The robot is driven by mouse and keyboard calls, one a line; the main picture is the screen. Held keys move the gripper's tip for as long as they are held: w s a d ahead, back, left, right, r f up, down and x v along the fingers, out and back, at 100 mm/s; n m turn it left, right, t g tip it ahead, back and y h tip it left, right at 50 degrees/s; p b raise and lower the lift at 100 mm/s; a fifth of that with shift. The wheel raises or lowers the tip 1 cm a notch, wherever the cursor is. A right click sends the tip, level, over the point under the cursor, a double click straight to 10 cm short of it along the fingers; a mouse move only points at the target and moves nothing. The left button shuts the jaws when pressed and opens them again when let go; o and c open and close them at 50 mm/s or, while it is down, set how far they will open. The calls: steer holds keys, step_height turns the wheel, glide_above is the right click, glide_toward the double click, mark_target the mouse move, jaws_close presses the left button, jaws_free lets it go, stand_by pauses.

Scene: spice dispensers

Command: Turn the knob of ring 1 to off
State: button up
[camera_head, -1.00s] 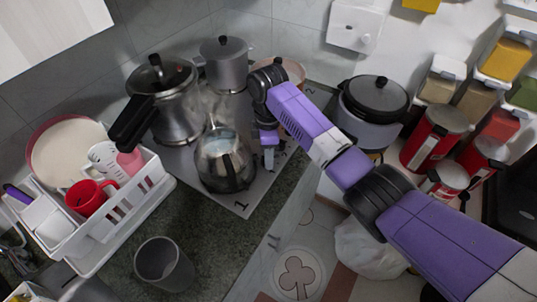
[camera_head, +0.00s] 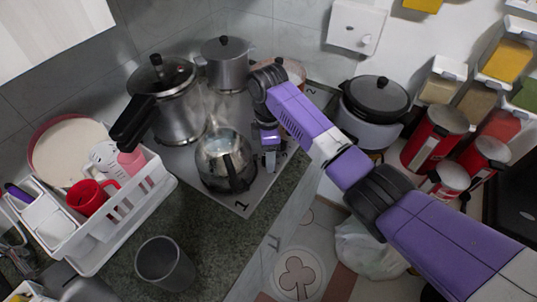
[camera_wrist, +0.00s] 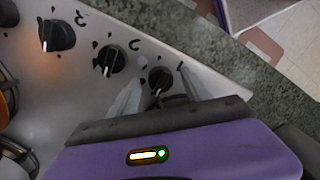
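The knob by the "1" mark (camera_wrist: 160,77) is black and round with a pale pointer line, nearest the cooktop's corner in the wrist view. My gripper (camera_wrist: 161,88) is open, with one finger on either side of this knob; I cannot tell whether they touch it. In the head view my gripper (camera_head: 270,163) is low over the right edge of the cooktop (camera_head: 237,204), and the knob is hidden there. A steaming glass kettle (camera_head: 226,172) stands on the cooktop close to the left of my gripper.
Other knobs (camera_wrist: 112,60) line the same edge. A white dish rack (camera_head: 115,215) and dark cup (camera_head: 164,267) are at left. A rice cooker (camera_head: 372,108) is at right.

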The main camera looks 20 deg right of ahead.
steer(key=shift+w+r+b, duration=0.15)
steer(key=shift+r+b, duration=0.1)
steer(key=shift+r, duration=1.7)
steer(key=shift+w+r+b, duration=0.1)
steer(key=shift+r+b, duration=0.1)
steer(key=shift+r, duration=1.7)
steer(key=shift+d, duration=0.1)
